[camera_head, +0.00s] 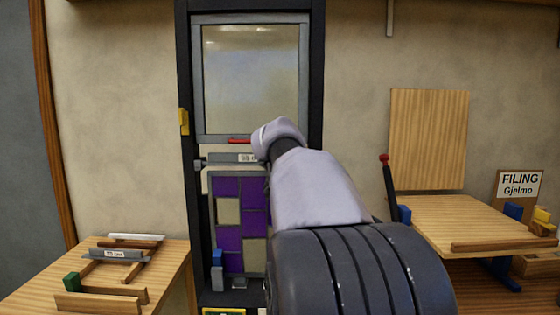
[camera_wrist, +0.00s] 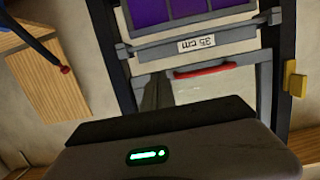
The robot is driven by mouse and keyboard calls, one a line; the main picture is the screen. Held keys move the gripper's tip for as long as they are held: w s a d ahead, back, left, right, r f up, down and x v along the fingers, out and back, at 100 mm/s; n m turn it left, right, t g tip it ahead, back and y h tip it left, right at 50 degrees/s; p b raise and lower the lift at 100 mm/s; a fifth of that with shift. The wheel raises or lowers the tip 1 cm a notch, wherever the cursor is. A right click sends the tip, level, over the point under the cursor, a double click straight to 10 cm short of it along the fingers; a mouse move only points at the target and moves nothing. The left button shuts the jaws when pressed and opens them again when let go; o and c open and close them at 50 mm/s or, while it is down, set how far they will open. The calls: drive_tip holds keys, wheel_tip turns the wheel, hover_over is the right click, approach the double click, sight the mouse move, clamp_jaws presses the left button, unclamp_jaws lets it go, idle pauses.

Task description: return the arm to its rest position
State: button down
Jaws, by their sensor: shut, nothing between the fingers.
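My arm (camera_head: 315,190) reaches forward and up from the lower right in the head view, in front of the leaded panel's frame. Its end covers part of the crossbar, and the fingers are hidden there. In the wrist view my gripper (camera_wrist: 165,135) shows as a dark body with a green light along the bottom. It is shut and empty; its fingertips cannot be made out. A grey crossbar (camera_head: 222,160) with a white label sits between the upper glass and the lower panel; in the wrist view the crossbar (camera_wrist: 160,52) reads "35 cm" upside down.
A red handle (camera_head: 239,141) is just above the crossbar. The lower panel (camera_head: 230,185) has purple and pale panes. A left bench (camera_head: 40,285) holds wood strips and a green block. A right table (camera_head: 450,220) has a red-tipped lever (camera_head: 385,160) beside it. A yellow block (camera_head: 184,121) is on the frame.

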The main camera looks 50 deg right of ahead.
drive_tip(key=s+a+f+n+y, duration=0.15)
drive_tip(key=a+f, duration=0.25)
drive_tip(key=a, duration=0.4)
drive_tip(key=s+a+f+y, duration=0.2)
drive_tip(key=a+f, duration=0.1)
drive_tip(key=a, duration=0.5)
drive_tip(key=s+a+f+y, duration=0.2)
drive_tip(key=a+f, duration=0.2)
drive_tip(key=a, duration=0.4)
drive_tip(key=s+a+f+n+g+y, duration=0.2)
drive_tip(key=s+a+f+y, duration=0.2)
drive_tip(key=s+a+f, duration=0.5)
drive_tip(key=s+a+f+n+g+y, duration=0.2)
drive_tip(key=s+a+f+y, duration=0.2)
drive_tip(key=s+a+f, duration=0.5)
drive_tip(key=a+f, duration=0.1)
drive_tip(key=a, duration=0.6)
drive_tip(key=shift+s+f, duration=0.15)
drive_tip(key=shift+s, duration=0.05)
